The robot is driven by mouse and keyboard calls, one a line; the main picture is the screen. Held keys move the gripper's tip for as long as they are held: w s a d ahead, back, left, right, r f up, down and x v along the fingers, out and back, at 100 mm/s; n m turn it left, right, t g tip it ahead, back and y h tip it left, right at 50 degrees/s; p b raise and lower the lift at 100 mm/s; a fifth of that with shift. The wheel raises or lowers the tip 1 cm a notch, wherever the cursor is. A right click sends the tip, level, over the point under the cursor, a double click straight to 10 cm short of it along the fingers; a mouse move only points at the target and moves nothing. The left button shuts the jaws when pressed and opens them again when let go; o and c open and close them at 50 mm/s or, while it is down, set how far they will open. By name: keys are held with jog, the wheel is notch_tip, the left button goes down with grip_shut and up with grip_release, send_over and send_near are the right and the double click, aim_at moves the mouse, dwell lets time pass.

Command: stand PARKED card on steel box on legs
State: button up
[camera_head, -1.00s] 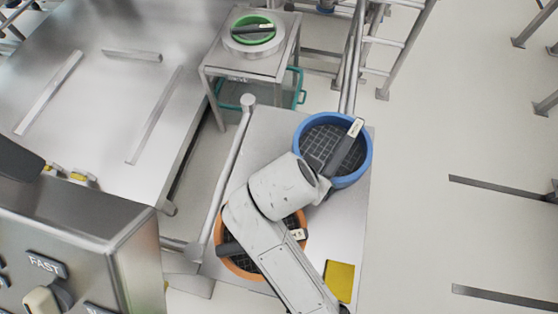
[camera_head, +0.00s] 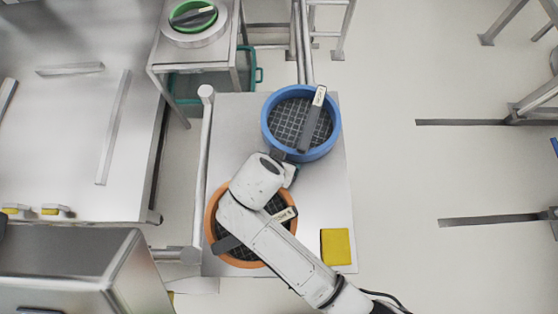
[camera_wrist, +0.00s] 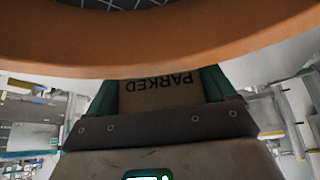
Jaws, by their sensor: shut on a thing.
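The PARKED card (camera_wrist: 158,97) is a tan piece with dark lettering, upside down in the wrist view. It sits between the teal fingers of my gripper (camera_wrist: 160,90), which is shut on it. In the head view my gripper (camera_head: 290,174) is over the cart, just below the blue-rimmed bin; the card cannot be made out there. A steel box (camera_head: 75,265) stands at lower left, partly out of frame; its legs do not show.
A blue bin (camera_head: 270,137) and an orange bin (camera_head: 213,243), each with a dark handle, stand on the steel cart (camera_head: 327,195) beside a yellow pad (camera_head: 336,247). The orange rim (camera_wrist: 160,55) crosses the wrist view. A green bin (camera_head: 177,20) stands at the back. Floor at right is mostly clear.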

jog(key=shift+f, duration=0.1)
jog(key=o, duration=0.9)
jog(key=v, duration=1.2)
